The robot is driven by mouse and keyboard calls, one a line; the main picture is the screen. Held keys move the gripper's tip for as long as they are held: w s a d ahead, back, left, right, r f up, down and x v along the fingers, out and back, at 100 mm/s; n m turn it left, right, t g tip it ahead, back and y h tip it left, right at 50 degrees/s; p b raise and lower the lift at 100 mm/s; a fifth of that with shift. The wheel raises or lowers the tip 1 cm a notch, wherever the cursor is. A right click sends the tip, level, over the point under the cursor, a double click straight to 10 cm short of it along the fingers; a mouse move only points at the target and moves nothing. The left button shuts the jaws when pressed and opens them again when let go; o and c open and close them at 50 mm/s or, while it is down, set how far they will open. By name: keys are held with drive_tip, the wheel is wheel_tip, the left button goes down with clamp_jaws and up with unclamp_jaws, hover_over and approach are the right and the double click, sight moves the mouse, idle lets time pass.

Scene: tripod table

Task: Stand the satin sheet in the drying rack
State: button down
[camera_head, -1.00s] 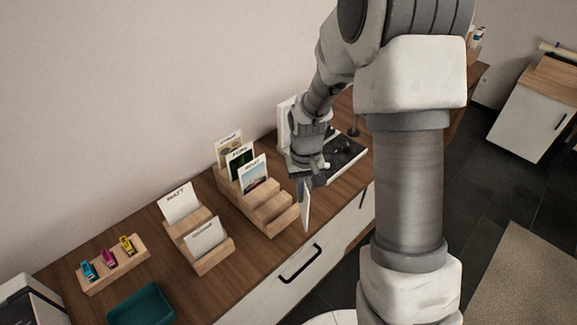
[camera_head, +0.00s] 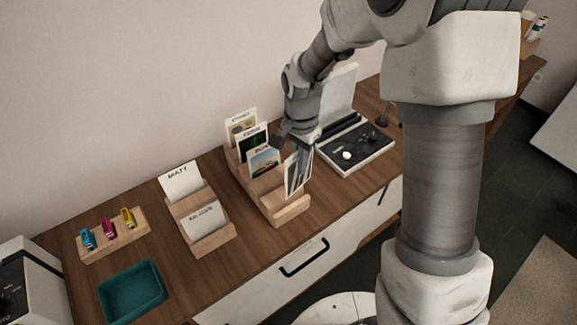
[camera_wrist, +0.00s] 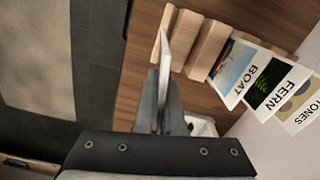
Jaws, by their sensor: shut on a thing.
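My gripper (camera_head: 303,143) is shut on a thin sheet (camera_head: 298,174) with a dark picture, which hangs roughly upright below the fingers. In the wrist view the gripper (camera_wrist: 163,85) holds the sheet (camera_wrist: 181,35), seen nearly edge-on. The stepped wooden drying rack (camera_head: 289,212) stands on the table. Its back slots hold cards reading STONES (camera_head: 241,121), FERN (camera_head: 253,138) and BOAT (camera_head: 264,161). The held sheet is over or at the rack's front steps, in front of BOAT; I cannot tell whether its lower edge is in a slot. The rack's steps also show in the wrist view (camera_wrist: 207,50).
A smaller wooden rack (camera_head: 215,243) to the left holds a MATT card (camera_head: 181,181) and another white card (camera_head: 204,217). Further left are a clip holder (camera_head: 112,238) and a teal tray (camera_head: 132,291). An open box (camera_head: 375,160) stands close on the right.

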drive_tip(key=a+m, duration=0.2)
drive_tip(key=shift+s+a+r+b, duration=0.1)
drive_tip(key=shift+s+a+b, duration=0.1)
drive_tip(key=shift+a+b, duration=0.15)
drive_tip(key=shift+f+b, duration=1.5)
drive_tip(key=shift+f, duration=0.85)
drive_tip(key=shift+f, duration=0.2)
drive_tip(key=shift+f+b, duration=2)
drive_tip(key=shift+f, duration=0.35)
drive_tip(key=c, duration=1)
unclamp_jaws()
drive_tip(key=shift+o, duration=0.2)
